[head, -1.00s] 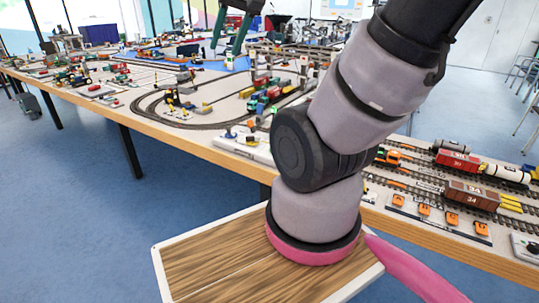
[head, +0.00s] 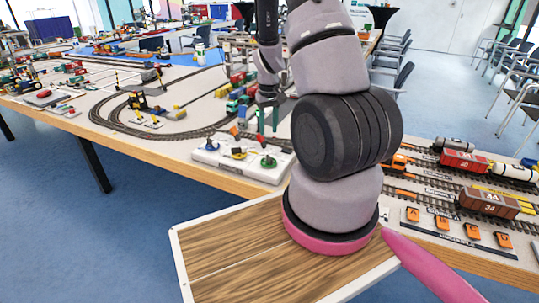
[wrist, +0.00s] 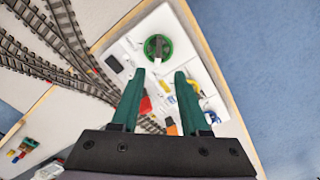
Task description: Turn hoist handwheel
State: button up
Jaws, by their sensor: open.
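A white control panel (head: 210,157) lies at the table's front edge, with several small coloured controls on it. A green handwheel (head: 268,162) sits at its right end; it also shows in the wrist view (wrist: 158,47), round with a dark centre. I cannot read any label, so I cannot confirm it is the hoist wheel. My gripper (head: 267,128) points down above the back of the panel's right end. In the wrist view my gripper (wrist: 162,78) has its two green fingers apart and nothing between them. The wheel appears just beyond the fingertips, apart from them.
Curved model tracks (head: 115,122) run left of the panel. Colourful wagons (head: 240,90) stand behind it. At the right are freight cars on tracks (head: 488,201) and a row of orange tiles (head: 472,231). The table's front edge borders the panel. Blue floor lies beyond.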

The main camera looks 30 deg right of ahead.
aim_at(269, 157)
notch_tip(269, 157, down, 12)
jog(key=shift+s+d+r, duration=0.1)
jog(key=shift+d+r, duration=0.05)
dwell(0.3)
grip_shut()
